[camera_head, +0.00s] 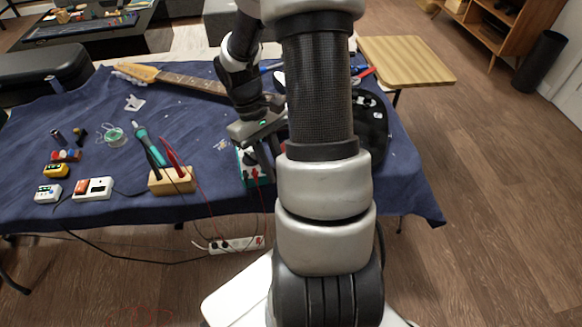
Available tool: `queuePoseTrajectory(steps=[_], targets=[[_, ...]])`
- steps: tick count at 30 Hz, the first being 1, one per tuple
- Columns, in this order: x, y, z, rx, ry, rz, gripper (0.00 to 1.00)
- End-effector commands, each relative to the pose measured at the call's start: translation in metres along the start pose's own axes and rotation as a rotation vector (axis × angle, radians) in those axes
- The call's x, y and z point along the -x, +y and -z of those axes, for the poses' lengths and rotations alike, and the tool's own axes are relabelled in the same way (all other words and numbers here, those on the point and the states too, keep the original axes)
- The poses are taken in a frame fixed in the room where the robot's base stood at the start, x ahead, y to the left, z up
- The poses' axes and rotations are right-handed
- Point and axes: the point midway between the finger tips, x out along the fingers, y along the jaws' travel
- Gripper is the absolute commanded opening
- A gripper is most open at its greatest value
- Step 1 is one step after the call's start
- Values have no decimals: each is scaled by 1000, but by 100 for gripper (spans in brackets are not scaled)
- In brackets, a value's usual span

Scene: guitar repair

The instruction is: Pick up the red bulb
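I cannot clearly pick out a red bulb. My gripper (262,158) points down over a teal box (243,168) near the front edge of the blue-covered table, left of my arm. Small red and dark details show on the box around the fingers, too small to identify. The fingertips are small, dark and partly hidden, so whether they are open or holding something is unclear. My arm covers the area right of the box.
A wooden block (172,181) with a soldering iron (150,146) and red probes stands left of the box. Small meters (93,188) lie farther left. A guitar neck (175,79) lies behind, with its dark body (374,125) at right. A power strip (237,245) is below.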

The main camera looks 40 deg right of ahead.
Motion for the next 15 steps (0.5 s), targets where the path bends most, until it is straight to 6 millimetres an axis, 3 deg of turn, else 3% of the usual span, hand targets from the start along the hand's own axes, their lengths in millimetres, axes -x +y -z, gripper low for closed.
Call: queuePoseTrajectory(steps=[6,9,15], targets=[[-1,0,0,0,0,-1,17],[-1,0,0,0,0,-1,0],[0,0,0,0,1,-1,0]])
